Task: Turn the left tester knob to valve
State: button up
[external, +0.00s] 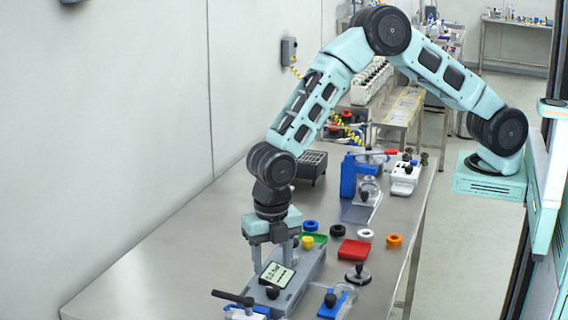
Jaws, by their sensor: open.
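The tester (308,264) is a long grey box on the bench with a tilted display (276,275) on it. A black knob (272,292) shows at its near end, and a yellow knob-like piece (307,242) shows at its far end. My gripper (272,256) points straight down over the tester, with its two fingers apart on either side of the area behind the display. I cannot see what lies between the fingers, and I cannot tell which knob is the left one or where it points.
A red block (354,250), a black-knobbed disc (358,276) and several coloured rings, one orange (394,240), lie to the right. A blue clamp fixture (349,176) and a black rack (313,167) stand behind. The bench (165,262) is bare at left.

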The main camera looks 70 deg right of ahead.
aim_at(273, 287)
notch_tip(273, 287, down, 6)
jog(key=shift+f+p, duration=0.1)
jog(key=shift+p, duration=0.7)
jog(key=c, duration=1)
